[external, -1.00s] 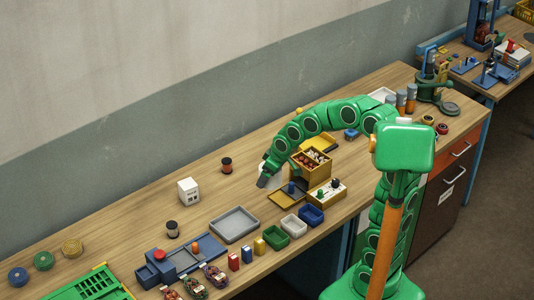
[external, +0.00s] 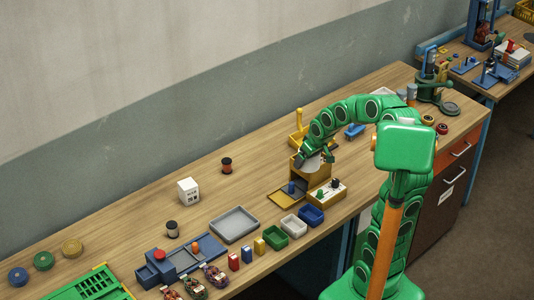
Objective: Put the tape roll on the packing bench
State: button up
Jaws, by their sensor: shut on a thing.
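My gripper (external: 313,166) is bent down over the small wooden box (external: 308,176) near the middle of the long bench (external: 130,222). A small pale thing (external: 312,163) shows at its jaws, just above the box. It is too small and too covered to tell if it is the tape roll. The arm and jaws hide most of the box's inside. I cannot tell which bench is the packing bench.
A second bench (external: 490,78) is at the upper right.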

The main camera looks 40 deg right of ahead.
jog(key=s+d+m+h, duration=0.1)
jog(key=s+d+m, duration=0.2)
jog(key=s+d, duration=0.45)
jog(key=s+d+m+h, duration=0.15)
jog(key=s+d, duration=0.35)
jog(key=d, duration=0.6)
jog(key=shift+m+y, duration=0.25)
jog(key=shift+m, duration=0.2)
jog(key=w+d+f, duration=0.2)
jog(key=w+f, duration=0.1)
jog(key=f, duration=0.1)
jog(key=w+d+f, duration=0.2)
jog(key=w+f, duration=0.1)
jog(key=f, duration=0.2)
jog(key=w+d+f, duration=0.3)
jog(key=w+f, duration=0.1)
jog(key=shift+w+f, duration=0.1)
jog(key=shift+f, duration=0.05)
jog(key=shift+w+d+f, duration=0.4)
jog(key=shift+w+f, duration=0.1)
jog(key=shift+f, duration=0.25)
jog(key=shift+w+f, duration=0.1)
jog(key=shift+f, duration=1.5)
jog(key=shift+f, duration=0.1)
jog(key=o, duration=0.9)
